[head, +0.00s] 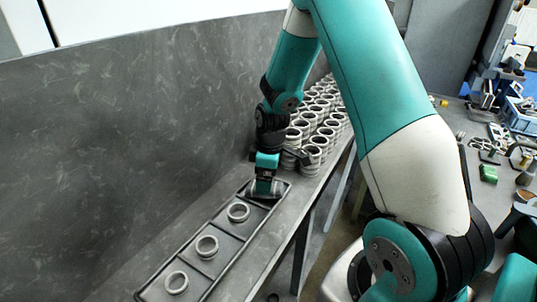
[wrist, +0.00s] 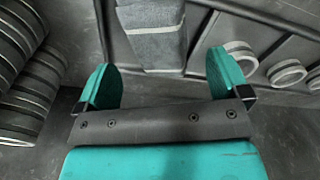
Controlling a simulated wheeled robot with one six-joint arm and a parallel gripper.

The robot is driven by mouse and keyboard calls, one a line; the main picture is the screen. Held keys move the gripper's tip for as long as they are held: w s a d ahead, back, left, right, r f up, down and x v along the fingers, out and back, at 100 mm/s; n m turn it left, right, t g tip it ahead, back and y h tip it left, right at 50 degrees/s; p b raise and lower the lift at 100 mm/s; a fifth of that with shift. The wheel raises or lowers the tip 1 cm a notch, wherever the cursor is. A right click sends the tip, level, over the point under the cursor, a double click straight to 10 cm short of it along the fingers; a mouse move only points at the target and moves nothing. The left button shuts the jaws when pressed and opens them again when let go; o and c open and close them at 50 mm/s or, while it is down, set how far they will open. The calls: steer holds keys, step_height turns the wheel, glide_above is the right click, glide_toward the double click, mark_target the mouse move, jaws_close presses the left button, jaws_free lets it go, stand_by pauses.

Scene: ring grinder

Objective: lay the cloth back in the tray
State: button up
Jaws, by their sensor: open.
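The cloth (wrist: 157,42) is a grey, folded-looking strip in the wrist view, lying in the end compartment of the tray. The long dark tray (head: 221,272) is divided into compartments; three of them hold one metal ring each. My gripper (head: 265,190) is low over the tray's far end compartment. In the wrist view my gripper (wrist: 160,78) has its two teal fingers spread apart, with the cloth's near end in line with the gap. The head view mostly hides the cloth behind the gripper, and I cannot tell whether the fingers touch it.
Stacked metal rings (head: 318,128) stand close beyond the tray on the same bench; they also show at the left of the wrist view (wrist: 25,85). A tall grey panel (head: 110,130) borders the bench on the left. Another worktop with tools and a blue bin (head: 522,115) is at right.

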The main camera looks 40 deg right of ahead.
step_height(320, 180, up, 9)
steer(key=b, duration=0.2)
steer(key=s+a+r+y, duration=0.1)
steer(key=s+a+r, duration=0.3)
steer(key=a, duration=0.3)
steer(key=s+a+r+y, duration=0.1)
steer(key=s+a+r, duration=0.2)
steer(key=s+a, duration=0.35)
steer(key=s+a+r+m+y, duration=0.1)
steer(key=s+a+r, duration=0.2)
steer(key=s+a, duration=0.6)
steer(key=shift+s+a+g+y, duration=0.15)
steer(key=shift+s+g+y, duration=0.2)
steer(key=shift+s, duration=0.85)
